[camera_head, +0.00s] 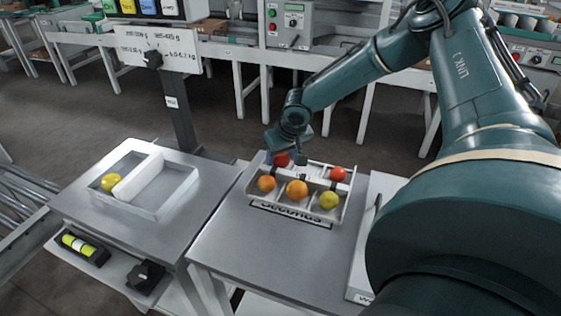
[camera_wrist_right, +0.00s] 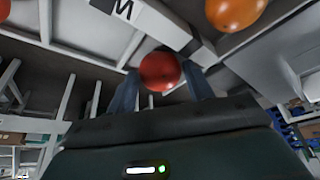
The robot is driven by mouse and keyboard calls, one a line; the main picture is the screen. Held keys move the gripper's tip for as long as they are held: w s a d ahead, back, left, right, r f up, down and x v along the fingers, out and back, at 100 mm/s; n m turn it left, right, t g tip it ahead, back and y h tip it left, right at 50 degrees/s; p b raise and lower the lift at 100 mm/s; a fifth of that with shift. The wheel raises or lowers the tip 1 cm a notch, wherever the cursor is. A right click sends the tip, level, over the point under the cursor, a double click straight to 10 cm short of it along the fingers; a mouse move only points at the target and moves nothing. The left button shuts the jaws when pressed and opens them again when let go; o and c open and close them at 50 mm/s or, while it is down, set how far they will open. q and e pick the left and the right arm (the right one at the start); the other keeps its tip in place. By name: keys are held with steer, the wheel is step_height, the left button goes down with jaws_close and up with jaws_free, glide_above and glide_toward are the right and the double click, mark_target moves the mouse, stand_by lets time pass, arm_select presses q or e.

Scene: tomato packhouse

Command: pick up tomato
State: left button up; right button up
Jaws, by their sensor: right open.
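A white divided tray (camera_head: 318,213) holds several tomatoes on the right-hand metal table. A red tomato (camera_head: 281,159) is at its back left and another red one (camera_head: 338,173) at its back right. Along the front are two orange tomatoes (camera_head: 267,183) (camera_head: 297,190) and a yellow-green one (camera_head: 329,200). My right gripper (camera_head: 302,162) is over the tray's back row. In the right wrist view its open fingers (camera_wrist_right: 162,92) point toward a red tomato (camera_wrist_right: 160,70), which shows between their tips; I cannot tell if they touch it. My left gripper is out of view.
On the left table a white two-part tray (camera_head: 166,212) holds a yellow tomato (camera_head: 109,182) in its left part. A white box (camera_head: 368,240) stands right of the tomato tray. A sign post (camera_head: 180,115) rises behind the left table. The right table's front is bare.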

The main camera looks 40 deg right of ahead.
steer(key=shift+w+f, duration=0.1)
steer(key=shift+f, duration=0.2)
steer(key=shift+c, duration=0.3)
steer(key=c, duration=0.3)
steer(key=shift+r, duration=0.15)
